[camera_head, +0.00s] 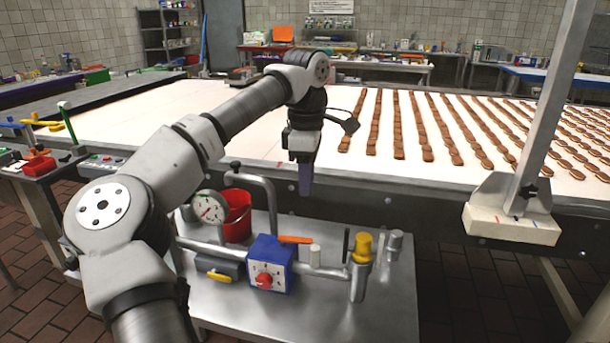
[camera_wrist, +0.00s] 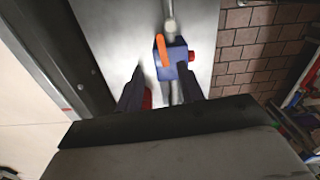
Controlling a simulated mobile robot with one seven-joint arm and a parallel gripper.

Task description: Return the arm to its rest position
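My gripper (camera_head: 305,180) hangs pointing down at the end of my arm, above the back edge of the metal cart (camera_head: 350,305). In the wrist view two dark fingers of my gripper (camera_wrist: 161,88) stand apart, with a gap between them and nothing visibly held. Beyond them is the blue box (camera_wrist: 178,58) with an orange lever and a red knob. In the head view the same blue box (camera_head: 268,262) sits on the cart's pipework, below and in front of my gripper, apart from it.
A white conveyor table (camera_head: 240,130) with rows of brown biscuits (camera_head: 400,130) lies behind the cart. A pressure gauge (camera_head: 209,207), a red bucket (camera_head: 237,215) and a yellow-topped valve (camera_head: 362,248) stand on the cart. A grey post (camera_head: 545,110) rises at right. The cart's front right is clear.

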